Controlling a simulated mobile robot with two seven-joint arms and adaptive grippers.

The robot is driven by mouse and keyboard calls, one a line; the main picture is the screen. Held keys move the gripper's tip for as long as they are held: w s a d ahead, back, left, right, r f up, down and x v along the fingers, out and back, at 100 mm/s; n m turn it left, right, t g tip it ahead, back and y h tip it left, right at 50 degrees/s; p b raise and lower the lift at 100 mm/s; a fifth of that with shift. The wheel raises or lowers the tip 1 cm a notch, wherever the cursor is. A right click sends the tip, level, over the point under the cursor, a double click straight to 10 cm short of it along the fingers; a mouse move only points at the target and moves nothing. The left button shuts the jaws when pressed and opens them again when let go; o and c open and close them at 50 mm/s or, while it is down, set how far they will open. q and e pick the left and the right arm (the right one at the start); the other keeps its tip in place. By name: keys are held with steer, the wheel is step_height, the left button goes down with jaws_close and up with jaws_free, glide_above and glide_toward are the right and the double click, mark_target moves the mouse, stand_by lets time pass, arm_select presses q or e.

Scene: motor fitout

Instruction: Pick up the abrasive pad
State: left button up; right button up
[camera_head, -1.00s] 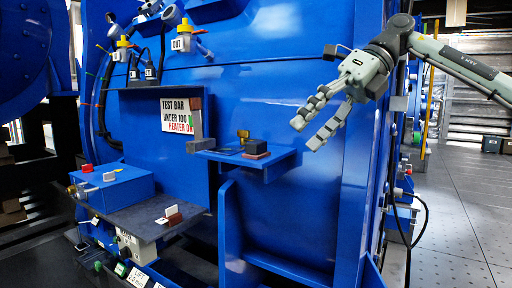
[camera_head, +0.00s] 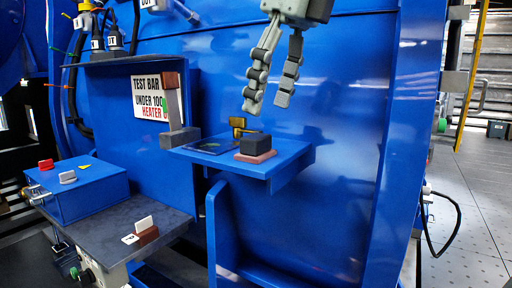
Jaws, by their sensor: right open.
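A dark grey block (camera_head: 255,145) sits on a flat reddish-brown pad (camera_head: 246,157) on the small blue shelf (camera_head: 285,168). This stack looks like the abrasive pad, but I cannot tell which layer it is. My right gripper (camera_head: 268,102) hangs above the shelf, fingers pointing down, open and empty. In the picture it is just above the stack, with a visible gap. My left gripper is out of view.
A brass-coloured piece (camera_head: 238,124) and a flat dark item (camera_head: 210,146) lie on the shelf beside the stack. A grey upright post (camera_head: 174,110) stands left of it. A lower dark ledge (camera_head: 105,218) holds a brown block (camera_head: 146,234) with a white piece. The blue panel rises behind.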

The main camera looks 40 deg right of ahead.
mark_target(257, 136)
steer(key=x, duration=0.5)
steer(key=shift+w+a+f, duration=0.1)
steer(key=shift+a+f, duration=0.05)
steer(key=shift+a, duration=0.2)
steer(key=shift+c, duration=0.4)
steer(key=c, duration=1.2)
